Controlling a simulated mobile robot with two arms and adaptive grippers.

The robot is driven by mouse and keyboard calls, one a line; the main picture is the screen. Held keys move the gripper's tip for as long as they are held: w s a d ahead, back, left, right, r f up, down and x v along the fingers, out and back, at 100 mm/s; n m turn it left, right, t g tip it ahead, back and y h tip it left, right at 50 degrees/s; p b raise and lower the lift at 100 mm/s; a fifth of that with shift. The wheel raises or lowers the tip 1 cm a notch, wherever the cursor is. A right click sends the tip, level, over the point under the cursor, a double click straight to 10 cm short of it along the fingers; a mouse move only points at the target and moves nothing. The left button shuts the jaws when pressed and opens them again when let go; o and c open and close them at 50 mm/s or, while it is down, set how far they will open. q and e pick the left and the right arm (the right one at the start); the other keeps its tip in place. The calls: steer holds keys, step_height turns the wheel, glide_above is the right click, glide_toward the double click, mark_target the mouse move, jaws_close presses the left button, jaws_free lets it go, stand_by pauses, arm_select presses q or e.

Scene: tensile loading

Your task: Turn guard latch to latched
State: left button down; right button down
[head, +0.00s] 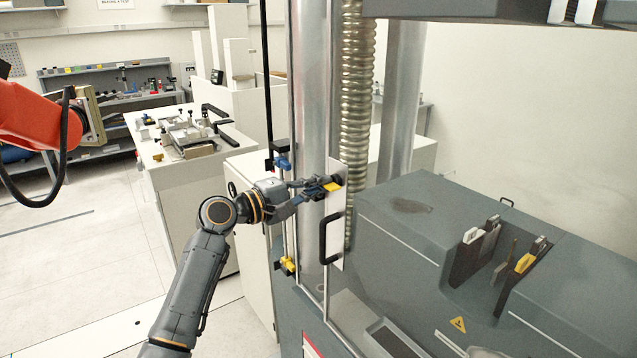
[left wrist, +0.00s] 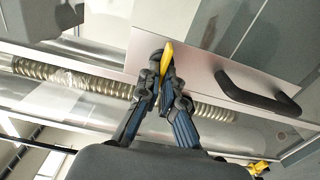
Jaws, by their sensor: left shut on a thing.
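The guard latch (head: 333,186) is a small yellow lever by a dark knob on the light metal plate of the guard door (head: 337,164). In the left wrist view the yellow lever (left wrist: 167,58) stands between my fingertips, tilted a little from the finger line. My left gripper (head: 322,187) reaches in from the left and is shut on the lever. It also shows in the left wrist view (left wrist: 165,80). The fingers hide the lower part of the latch. My right gripper is in neither view.
A black door handle (head: 324,238) sits just below the latch; it also shows in the left wrist view (left wrist: 258,94). A ribbed screw column (head: 358,110) stands behind the door. Grey machine housing (head: 400,215) is at right. A red-orange arm (head: 30,115) is at far left.

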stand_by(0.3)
arm_select(q)
steer(key=c, duration=1.5)
jaws_free()
steer(key=v, duration=1.2)
steer(key=shift+w+f, duration=0.1)
steer(key=shift+f, duration=0.05)
